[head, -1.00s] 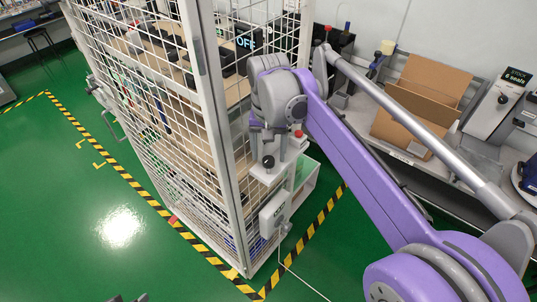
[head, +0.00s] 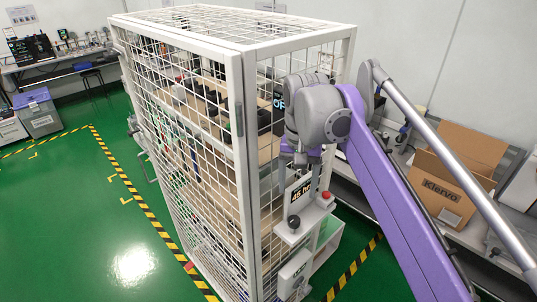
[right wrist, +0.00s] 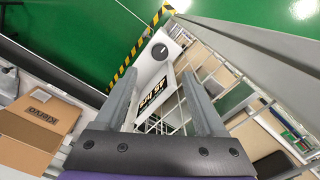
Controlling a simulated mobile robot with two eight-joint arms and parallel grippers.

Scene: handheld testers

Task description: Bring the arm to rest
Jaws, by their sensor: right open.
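My right arm (head: 400,205), purple with a grey wrist, reaches in from the right in the head view. Its right gripper (head: 309,172) points down, just above a small white control box (head: 292,238) on the cage's corner. My left gripper is not in view.
A white mesh cage (head: 245,130) with shelves of devices stands directly left of the arm. A bench with an open cardboard box (head: 455,185) lies to the right. Yellow-black tape (head: 130,185) edges the cage's floor area. The green floor (head: 75,225) at left is clear.

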